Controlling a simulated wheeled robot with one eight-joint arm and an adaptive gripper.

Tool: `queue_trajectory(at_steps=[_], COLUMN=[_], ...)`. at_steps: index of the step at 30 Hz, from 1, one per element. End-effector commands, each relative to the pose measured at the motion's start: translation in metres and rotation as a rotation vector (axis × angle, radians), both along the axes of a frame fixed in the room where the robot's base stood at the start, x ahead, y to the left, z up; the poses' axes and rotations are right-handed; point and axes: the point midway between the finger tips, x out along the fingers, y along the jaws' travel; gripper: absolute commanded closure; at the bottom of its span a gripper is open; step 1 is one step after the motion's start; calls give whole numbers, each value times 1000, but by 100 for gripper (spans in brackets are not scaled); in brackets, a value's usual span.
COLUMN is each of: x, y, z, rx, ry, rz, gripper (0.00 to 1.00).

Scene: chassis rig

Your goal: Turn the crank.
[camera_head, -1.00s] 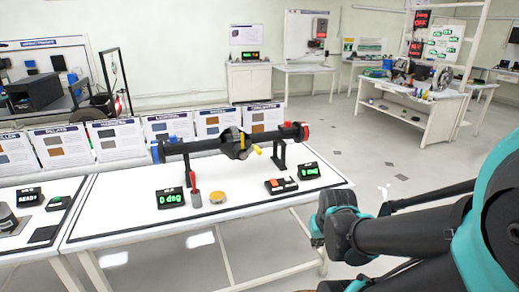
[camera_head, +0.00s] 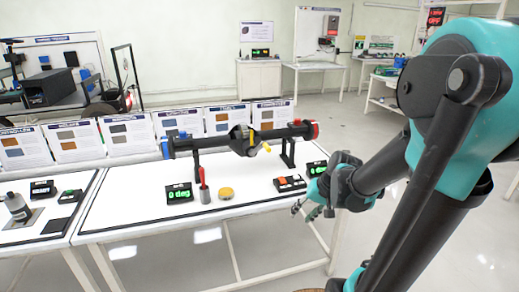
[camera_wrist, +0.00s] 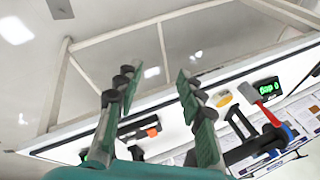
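The chassis rig is a black axle (camera_head: 205,144) across two black stands on the white table, with a blue left end and a red right end. A yellow crank-like part (camera_head: 266,147) sticks out at the front of its round middle housing (camera_head: 242,140). A display (camera_head: 179,194) in front reads 0 deg. My gripper (camera_head: 308,208) is at the table's right front edge, to the right of and nearer than the crank, touching nothing I can see. In the wrist view, its two green-padded fingers (camera_wrist: 150,100) are spread apart and empty; the axle (camera_wrist: 248,150) lies to their right.
A second display (camera_head: 316,169) is near my arm. Sample boards (camera_head: 127,134) line the back edge.

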Motion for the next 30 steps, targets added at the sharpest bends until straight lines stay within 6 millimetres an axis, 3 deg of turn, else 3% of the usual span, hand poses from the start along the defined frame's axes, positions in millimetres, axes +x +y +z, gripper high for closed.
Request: queue_trajectory(at_steps=[1,7,14,20,24,30], x=[18,82,154,211,242,267], y=[6,30,40,30,13,-10], z=[6,31,59,80,90,97], rx=[57,308,593,837,994,1141], ry=[16,68,97,95,79,51], rz=[-5,-2,28,79,125,179], gripper=[61,61,61,61,61,61])
